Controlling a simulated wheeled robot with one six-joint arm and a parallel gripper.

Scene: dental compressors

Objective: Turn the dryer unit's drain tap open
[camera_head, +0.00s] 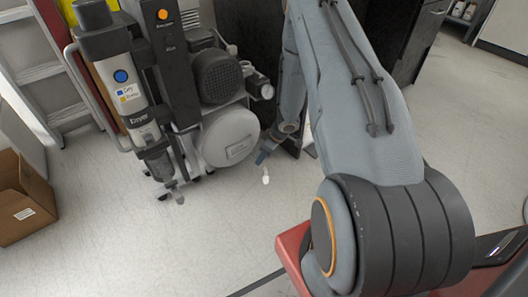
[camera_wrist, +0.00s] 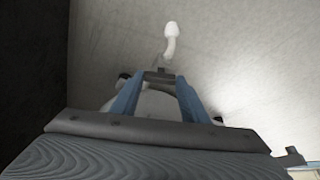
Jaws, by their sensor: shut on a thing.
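The dryer unit (camera_head: 138,90) is the tall grey column with a "Dryer" label at the left of the compressor. A small grey tap-like fitting (camera_head: 177,194) sits below its clear bowl (camera_head: 158,165). My gripper (camera_head: 262,158) is well to the right of that fitting, beside the round end of the tank. In the wrist view its blue fingers (camera_wrist: 160,78) close on the base of a pale lever-like piece (camera_wrist: 171,40) with a rounded end. This piece also shows just below the fingertips in the head view (camera_head: 265,179). What it joins to is hidden.
The compressor's pale tank (camera_head: 230,137) and dark motor (camera_head: 218,77) stand between my gripper and the dryer. A pressure gauge (camera_head: 267,92) sticks out above my gripper. An open cardboard box (camera_head: 24,203) is at the left.

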